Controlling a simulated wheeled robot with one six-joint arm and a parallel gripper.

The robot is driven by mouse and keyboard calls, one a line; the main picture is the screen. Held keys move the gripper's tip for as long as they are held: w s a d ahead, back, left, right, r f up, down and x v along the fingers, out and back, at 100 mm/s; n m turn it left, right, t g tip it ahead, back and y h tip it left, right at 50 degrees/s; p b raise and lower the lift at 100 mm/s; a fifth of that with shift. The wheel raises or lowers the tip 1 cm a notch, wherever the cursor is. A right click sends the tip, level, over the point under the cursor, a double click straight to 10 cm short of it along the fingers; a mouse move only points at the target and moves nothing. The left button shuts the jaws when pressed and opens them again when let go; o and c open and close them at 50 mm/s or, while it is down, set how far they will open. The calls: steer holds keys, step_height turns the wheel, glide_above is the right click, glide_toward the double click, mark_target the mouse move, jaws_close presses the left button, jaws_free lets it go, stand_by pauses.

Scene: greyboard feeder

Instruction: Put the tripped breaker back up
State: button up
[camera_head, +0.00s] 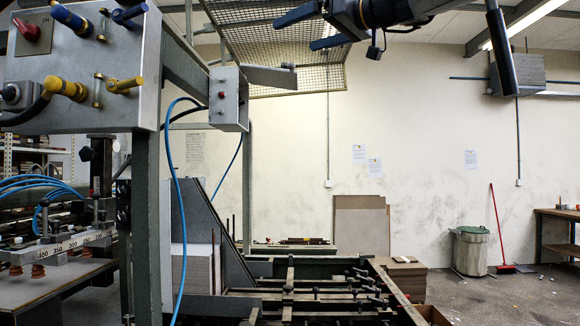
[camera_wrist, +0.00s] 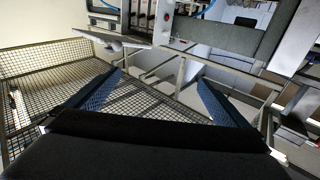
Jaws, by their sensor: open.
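My gripper (camera_head: 296,34) is at the top of the head view, its two blue fingers spread apart with nothing between them. In the wrist view my gripper (camera_wrist: 160,77) also shows open, with wire mesh beyond the fingers. A small grey box (camera_head: 229,98) with a red button hangs left of and below the gripper, well apart from it. A flat plate (camera_head: 269,78) sticks out at the box's right. In the wrist view a row of narrow upright modules (camera_wrist: 146,16), perhaps breakers, shows at the top, beyond the fingertips. I cannot tell which one is tripped.
A wire mesh guard (camera_head: 275,45) stands behind the gripper and box. A control panel (camera_head: 80,60) with yellow and blue fittings is at upper left. A blue hose (camera_head: 172,190) hangs below the box. Machine rails (camera_head: 310,290) fill the lower middle.

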steer(key=w+d+f+m+g+h, duration=0.1)
steer(key=w+d+f+m+h, duration=0.1)
steer(key=f, duration=0.8)
steer(key=w+d+f+m+h, duration=0.1)
steer(key=w+f+m+h, duration=0.15)
steer(key=f, duration=0.75)
steer(key=w+d+f+m+g+h, duration=0.1)
steer(key=w+d+f+m+h, duration=0.15)
steer(key=f, duration=0.65)
steer(key=s+d+f+m+g+h, duration=0.1)
steer(key=s+d+f+g+h, duration=0.15)
steer(key=f, duration=0.85)
steer(key=s+d+f+m+g+h, duration=0.1)
steer(key=s+f, duration=0.2)
steer(key=f, duration=0.8)
steer(key=s+d+f+g+h, duration=0.2)
steer(key=s+d+f, duration=0.1)
steer(key=s+f, duration=0.9)
steer(key=s+d+f+g+h, duration=0.2)
steer(key=s+d+f, duration=0.2)
steer(key=s+f, duration=0.85)
step_height(320, 180, down, 14)
steer(key=g+b, duration=0.2)
steer(key=b, duration=0.8)
steer(key=shift+s+m+g, duration=0.35)
steer(key=shift+s+m, duration=0.05)
steer(key=shift+a, duration=0.1)
